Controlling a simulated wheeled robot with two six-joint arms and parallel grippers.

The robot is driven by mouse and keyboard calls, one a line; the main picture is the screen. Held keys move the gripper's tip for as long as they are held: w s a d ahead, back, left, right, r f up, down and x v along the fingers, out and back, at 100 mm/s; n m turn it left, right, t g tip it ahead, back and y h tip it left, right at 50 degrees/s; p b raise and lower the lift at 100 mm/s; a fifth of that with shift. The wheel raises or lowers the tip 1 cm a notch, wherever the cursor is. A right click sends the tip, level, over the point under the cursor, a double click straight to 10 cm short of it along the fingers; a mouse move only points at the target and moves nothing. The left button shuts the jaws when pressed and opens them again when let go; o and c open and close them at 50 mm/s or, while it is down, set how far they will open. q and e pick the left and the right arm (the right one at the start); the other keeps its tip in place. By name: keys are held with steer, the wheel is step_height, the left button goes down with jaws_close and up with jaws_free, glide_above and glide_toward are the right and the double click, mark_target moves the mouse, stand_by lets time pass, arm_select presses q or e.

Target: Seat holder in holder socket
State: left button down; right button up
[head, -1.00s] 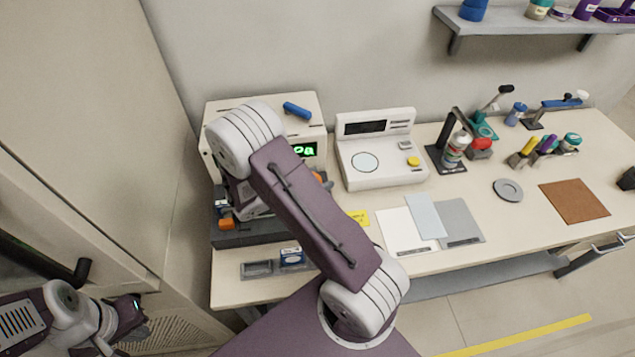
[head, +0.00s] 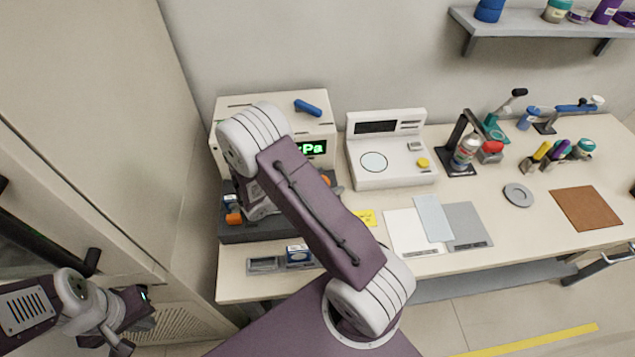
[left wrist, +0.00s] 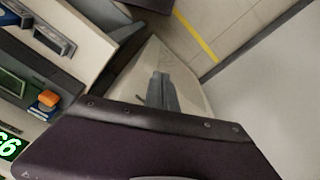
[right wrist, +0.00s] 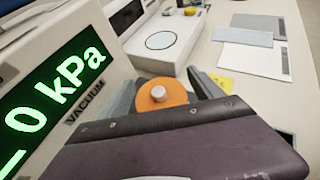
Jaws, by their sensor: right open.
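The beige vacuum instrument (head: 230,120) with a green kPa display (head: 312,148) stands at the table's left end, on a dark base (head: 245,232). My right arm reaches across its front and hides much of it; the right fingertips are hidden in the head view. In the right wrist view my right gripper (right wrist: 165,92) is open, with an orange round part (right wrist: 162,97) with a pale metal centre showing between its fingers. I cannot tell whether they touch it. My left gripper (left wrist: 162,92) looks shut and empty, left of the table. I cannot surely identify the holder or its socket.
A grey tray (head: 264,265) and a blue-and-white box (head: 298,256) lie at the table's front left. A white device (head: 392,178), flat sheets (head: 434,219) and a bottle stand (head: 457,162) are further right. A cabinet (head: 90,120) bounds the left side.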

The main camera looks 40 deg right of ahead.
steer(key=w+v, duration=0.1)
steer(key=v, duration=1.1)
steer(key=s+a+m+g+y, duration=0.1)
steer(key=s+m+y, duration=0.2)
steer(key=s+m, duration=0.1)
steer(key=s+a+f+m+y, duration=0.1)
steer(key=s+a+m+y, duration=0.1)
steer(key=s+m+y, duration=0.2)
steer(key=s+a+f+m+g+y, duration=0.1)
steer(key=s+m+y, duration=0.2)
steer(key=m, duration=0.2)
steer(key=shift+s+a+f+m+g+y, duration=0.2)
steer(key=shift+s+a+m+g+y, duration=0.1)
steer(key=shift+s+m, duration=0.1)
steer(key=m, duration=0.1)
steer(key=a+r+m+t+y, duration=0.1)
steer(key=m, duration=0.1)
steer(key=w+m+t+y, duration=0.1)
steer(key=shift+a+r+m, duration=0.2)
steer(key=shift+a+m, duration=0.15)
steer(key=shift+m, duration=0.05)
steer(key=shift+w+a+r+m+t, duration=0.15)
steer(key=shift+m+t, duration=0.15)
steer(key=shift+w+a, duration=0.1)
steer(key=shift+w, duration=0.05)
